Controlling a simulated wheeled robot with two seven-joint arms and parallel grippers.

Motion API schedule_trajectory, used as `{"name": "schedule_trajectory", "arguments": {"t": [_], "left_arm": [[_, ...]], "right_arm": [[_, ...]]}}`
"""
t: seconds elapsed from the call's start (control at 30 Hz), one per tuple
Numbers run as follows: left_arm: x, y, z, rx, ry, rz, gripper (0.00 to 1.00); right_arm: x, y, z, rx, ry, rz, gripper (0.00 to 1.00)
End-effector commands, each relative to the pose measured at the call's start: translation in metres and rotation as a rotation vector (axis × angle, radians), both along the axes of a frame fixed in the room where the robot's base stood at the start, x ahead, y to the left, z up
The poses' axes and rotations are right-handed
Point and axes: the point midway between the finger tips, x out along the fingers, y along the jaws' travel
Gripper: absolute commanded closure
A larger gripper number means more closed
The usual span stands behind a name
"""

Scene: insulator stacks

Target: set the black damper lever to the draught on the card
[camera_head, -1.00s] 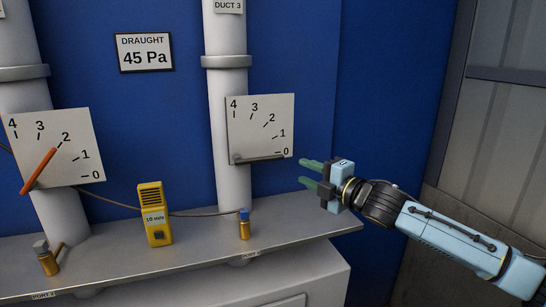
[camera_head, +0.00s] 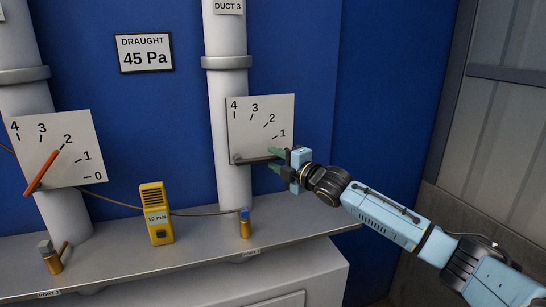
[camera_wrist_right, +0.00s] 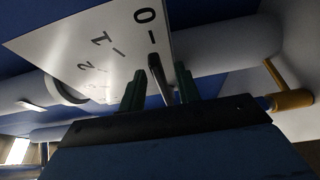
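The black damper lever (camera_head: 257,160) lies nearly level on the right dial plate (camera_head: 258,118), along the 0 mark; it looks dark grey. The card (camera_head: 145,54) on the blue wall reads "DRAUGHT 45 Pa". My right gripper (camera_head: 276,160) is at the lever's free end. In the right wrist view, the lever (camera_wrist_right: 159,79) stands between the two green fingers of the gripper (camera_wrist_right: 160,88), with a gap visible on each side, so the gripper is open around it. My left gripper is in none of the views.
An orange lever (camera_head: 42,171) on the left dial plate (camera_head: 85,140) points near 2.

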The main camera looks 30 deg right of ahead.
Motion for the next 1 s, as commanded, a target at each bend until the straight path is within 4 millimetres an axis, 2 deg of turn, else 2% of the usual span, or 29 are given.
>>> {"name": "schedule_trajectory", "arguments": {"t": [0.2,0.5,0.77,1.0], "left_arm": [[0.0,0.0,0.002,0.0,0.0,0.0,0.64],[0.0,0.0,0.002,0.0,-0.001,-0.001,0.64],[0.0,0.0,0.002,-0.001,-0.001,-0.002,0.64],[0.001,-0.001,0.003,-0.001,-0.002,-0.002,0.64]], "right_arm": [[0.014,0.003,0.001,-0.001,-0.001,0.001,0.67],[0.015,0.003,0.0,-0.001,-0.001,0.001,0.67],[0.015,0.003,0.0,-0.001,-0.001,0.001,1.0],[0.015,0.003,0.0,-0.001,-0.001,0.001,1.0]]}}
